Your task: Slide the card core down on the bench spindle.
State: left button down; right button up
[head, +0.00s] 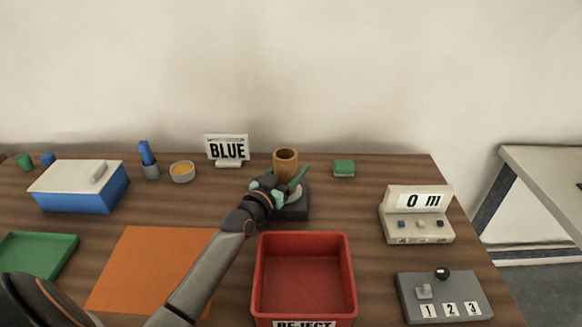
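The card core (286,165), a short brown tube with an open top, stands upright over the bench spindle's dark base (294,211). A pale round part shows on the base below it. The spindle's shaft is hidden. My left gripper (284,182) reaches in from the lower left, in front of the core's lower part. One greenish finger shows by the core's right side, and teal parts show at its lower left. I cannot tell whether the fingers touch the core. My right gripper is not in view.
A red reject bin (350,262) stands in front of the spindle. An orange sheet (140,270) lies left. A blue box (78,200), a BLUE sign (227,149), a green block (344,167), a counter reading 0 m (418,226) and a numbered panel (450,285) stand around.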

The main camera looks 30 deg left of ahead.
pick_arm(q)
grip_release()
jog(key=shift+s+d, duration=0.1)
jog(key=shift+s, duration=3.65)
